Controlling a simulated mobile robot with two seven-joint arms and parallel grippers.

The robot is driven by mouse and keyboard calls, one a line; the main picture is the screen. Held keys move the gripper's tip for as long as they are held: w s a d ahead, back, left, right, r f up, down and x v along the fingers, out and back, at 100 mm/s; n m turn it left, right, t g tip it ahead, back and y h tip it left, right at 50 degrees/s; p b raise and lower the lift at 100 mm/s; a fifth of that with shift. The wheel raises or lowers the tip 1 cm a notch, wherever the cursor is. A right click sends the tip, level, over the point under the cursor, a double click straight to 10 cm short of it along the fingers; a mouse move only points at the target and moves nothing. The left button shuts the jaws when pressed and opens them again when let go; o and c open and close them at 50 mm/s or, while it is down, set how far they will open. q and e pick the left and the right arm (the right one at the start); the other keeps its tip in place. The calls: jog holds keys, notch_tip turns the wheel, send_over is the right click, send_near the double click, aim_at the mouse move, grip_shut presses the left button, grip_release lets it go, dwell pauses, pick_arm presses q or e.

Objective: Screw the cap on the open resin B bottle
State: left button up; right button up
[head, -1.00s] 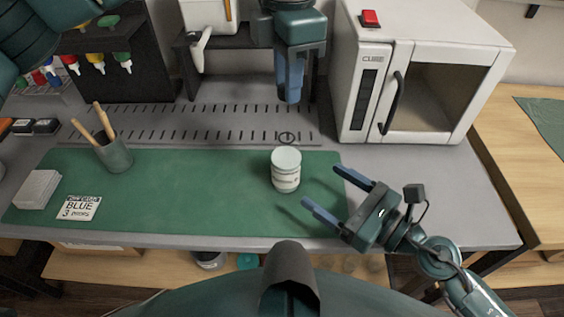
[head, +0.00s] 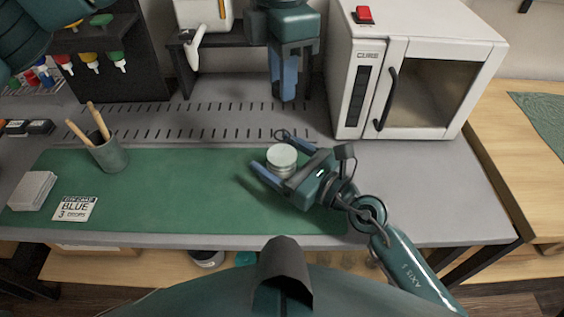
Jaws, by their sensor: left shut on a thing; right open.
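A white jar (head: 281,157) with a pale round top stands upright near the right part of the green mat. Its label cannot be read, and I cannot tell from here whether the top is open. My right gripper (head: 266,151) is open, with one finger on the far side of the jar and one on the near side. Whether the fingers touch it is unclear. My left gripper (head: 288,97) points down behind the jar, above the grey perforated strip. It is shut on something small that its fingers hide. No cap can be made out there.
The green mat (head: 180,190) has free room left of the jar. A cup with wooden sticks (head: 110,156), a BLUE card (head: 75,208) and a white stack (head: 32,190) stand at left. A white oven (head: 415,75) stands behind right. A dark-topped jar (head: 207,258) sits below the table edge.

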jog(key=shift+w+a, duration=0.3)
jog(key=shift+a, duration=0.1)
jog(key=shift+c, duration=0.6)
jog(key=c, duration=1.3)
pick_arm(q)
send_over(282, 129)
jog(key=shift+f, duration=2.5)
pick_arm(e)
jog(key=shift+c, duration=0.2)
